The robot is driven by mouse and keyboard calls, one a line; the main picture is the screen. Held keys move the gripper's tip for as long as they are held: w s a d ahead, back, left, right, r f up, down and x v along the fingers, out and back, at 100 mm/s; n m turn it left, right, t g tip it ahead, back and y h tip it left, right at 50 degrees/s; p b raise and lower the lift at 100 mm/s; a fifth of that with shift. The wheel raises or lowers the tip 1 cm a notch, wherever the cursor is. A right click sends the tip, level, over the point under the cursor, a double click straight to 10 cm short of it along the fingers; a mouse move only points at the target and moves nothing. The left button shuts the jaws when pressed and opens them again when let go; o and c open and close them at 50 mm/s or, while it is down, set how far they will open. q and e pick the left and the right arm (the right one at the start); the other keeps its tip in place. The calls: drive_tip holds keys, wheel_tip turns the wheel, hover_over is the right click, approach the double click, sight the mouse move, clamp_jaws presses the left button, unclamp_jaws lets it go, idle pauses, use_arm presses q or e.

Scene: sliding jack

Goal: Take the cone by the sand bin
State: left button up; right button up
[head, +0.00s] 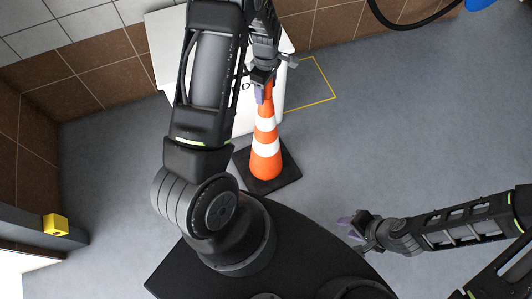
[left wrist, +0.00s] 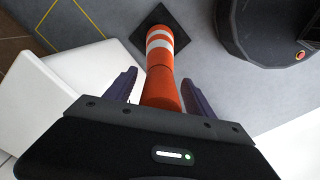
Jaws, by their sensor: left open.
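An orange and white striped cone (head: 265,147) stands upright on its dark square base (head: 287,176) on the floor, next to a white bin (head: 160,45). My left gripper (head: 270,88) is at the cone's narrow top in the head view. In the left wrist view the cone (left wrist: 160,72) runs up between the two open purple fingers of my left gripper (left wrist: 162,92), with a gap visible on each side. The cone's tip is hidden by the gripper body. My right gripper (head: 352,229) is away from the cone, low on the right; its fingers are too small to judge.
The white sand bin also shows in the left wrist view (left wrist: 75,75), close on the left. A yellow line (head: 322,76) marks the floor beside it. A tiled wall (head: 100,55) stands behind. The grey floor to the right (head: 400,130) is clear.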

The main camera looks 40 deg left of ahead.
use_arm(q)
clamp_jaws()
idle(0.6)
idle(0.5)
